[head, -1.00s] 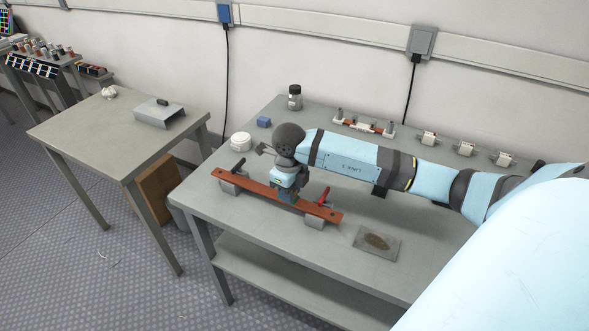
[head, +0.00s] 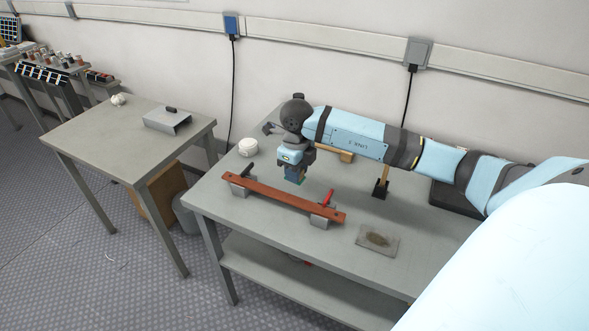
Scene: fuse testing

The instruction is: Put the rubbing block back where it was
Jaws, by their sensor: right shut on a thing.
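My right gripper (head: 295,172) reaches in from the right and points down above the grey workbench (head: 225,208). The block is just behind the long reddish-brown bar (head: 280,197) and appears held above the bench. My left gripper is not in view.
A grey plate with a brown stain (head: 378,241) lies front right. A white round pot (head: 247,147) stands back left. A side table (head: 85,130) stands left.

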